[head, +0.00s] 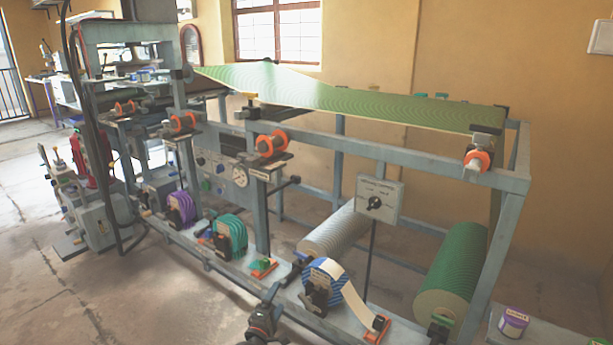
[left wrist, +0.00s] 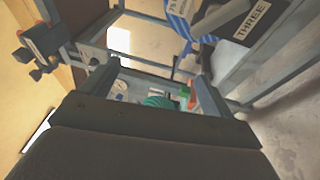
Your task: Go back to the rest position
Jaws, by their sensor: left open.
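My left gripper (head: 264,318) shows dark at the bottom edge of the head view, in front of the press's lower rail. It is open, and I see nothing held in it. The press (head: 425,158) is a long grey-blue frame with a green patterned web (head: 350,97) stretched along its top. A blue-and-white striped roll (head: 325,283) with a pale strip sits on the lower rail, to the right of the gripper. The striped roll also shows at the top of the left wrist view (left wrist: 181,22). My right gripper is in neither view.
A teal roll (head: 230,236) and a purple roll (head: 181,208) sit further left on the lower rail. A large green roll (head: 455,268) lies at the right. A purple-labelled tin (head: 513,322) stands at the lower right. The floor (head: 120,300) at the lower left is clear.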

